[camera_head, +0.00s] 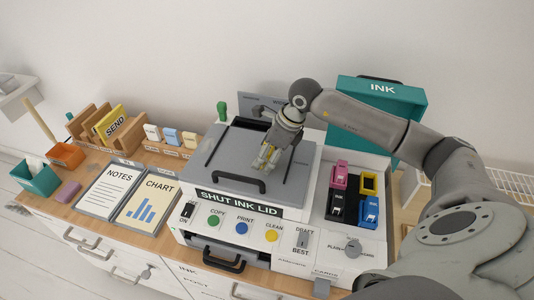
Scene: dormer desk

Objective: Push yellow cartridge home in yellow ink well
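The yellow ink well (369,182) is at the back right of the printer's ink bay. It shows as a yellow frame with a darker middle, and I cannot tell whether a cartridge sits in it. My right gripper (266,158) hangs over the printer's grey lid (234,157), left of the bay and apart from the well. Pale yellow shows at its fingertips; I cannot tell whether this is the yellow cartridge or part of the fingers. My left gripper is out of view.
Magenta (340,174), black (337,208) and blue (369,211) pieces stand in the bay. The teal ink lid (382,105) is raised behind it. The lid handle (240,181) lies near the gripper. Notes (106,188) and chart (148,202) boards lie left of the printer.

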